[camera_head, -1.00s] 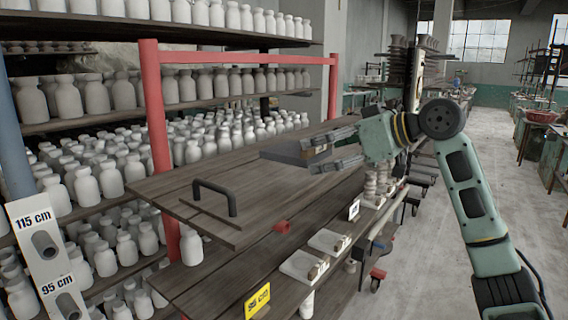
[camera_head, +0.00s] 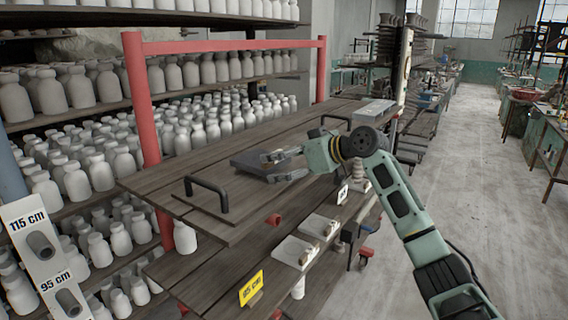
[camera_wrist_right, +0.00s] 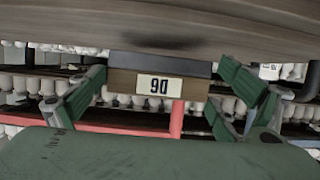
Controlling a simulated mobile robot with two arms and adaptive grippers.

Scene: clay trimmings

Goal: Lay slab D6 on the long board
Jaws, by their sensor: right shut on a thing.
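Slab D6 (camera_head: 252,164) is a dark flat slab with a wooden block (camera_wrist_right: 128,84) on one side. Its label (camera_wrist_right: 159,86) appears upside down in the right wrist view. My right gripper (camera_head: 279,166) is shut on it, with one finger at each side in the wrist view. The slab is over the long board (camera_head: 237,197), a brown plank surface with a black handle (camera_head: 207,190) near its close end. My left gripper is not in view.
A second black handle (camera_head: 336,120) and a grey slab (camera_head: 374,111) are farther along. A red post (camera_head: 142,100) and bottle shelves stand at left. A lower shelf holds pale slabs (camera_head: 296,251) and a yellow sign (camera_head: 251,288). The aisle floor (camera_head: 480,220) at right is clear.

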